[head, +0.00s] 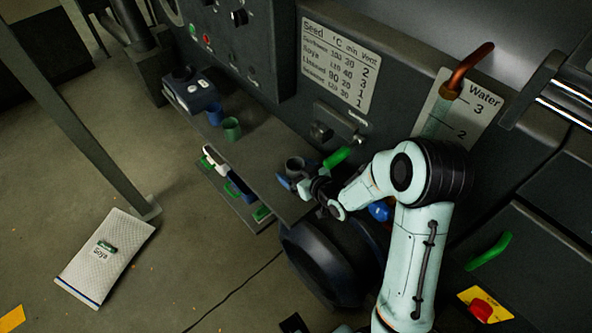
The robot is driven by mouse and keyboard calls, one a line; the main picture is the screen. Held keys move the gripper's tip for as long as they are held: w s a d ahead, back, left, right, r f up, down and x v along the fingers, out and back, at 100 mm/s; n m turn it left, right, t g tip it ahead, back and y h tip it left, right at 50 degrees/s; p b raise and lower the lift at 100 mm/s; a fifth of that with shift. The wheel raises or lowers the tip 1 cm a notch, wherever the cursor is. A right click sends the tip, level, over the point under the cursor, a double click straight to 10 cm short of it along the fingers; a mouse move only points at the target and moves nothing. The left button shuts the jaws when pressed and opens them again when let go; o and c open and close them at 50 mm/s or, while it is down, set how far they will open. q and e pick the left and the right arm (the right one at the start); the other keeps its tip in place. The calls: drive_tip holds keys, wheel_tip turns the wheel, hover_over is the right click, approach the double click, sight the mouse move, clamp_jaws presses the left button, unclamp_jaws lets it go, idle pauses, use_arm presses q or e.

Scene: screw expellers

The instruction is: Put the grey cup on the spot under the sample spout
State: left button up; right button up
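The grey cup (295,165) stands upright on or just above the dark shelf, near its right end. My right gripper (294,184) is at the near side of the cup, its fingertips apart, one at each side of the cup's lower part. I cannot tell whether they press on it. The sample spout (321,131) sticks out of the machine wall, behind and to the right of the cup. The spot under it is not clear to see. My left gripper is not in view.
On the shelf (252,158) are a green cup (232,128), a blue cup (214,112) and a dark blue device (190,88). A green lever (337,157) is close to my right gripper. A lower rack (236,192) holds small coloured items. A seed bag (106,258) lies on the floor.

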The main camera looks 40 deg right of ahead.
drive_tip(key=shift+r, duration=0.25)
drive_tip(key=v, duration=0.7)
drive_tip(key=shift+s, duration=0.2)
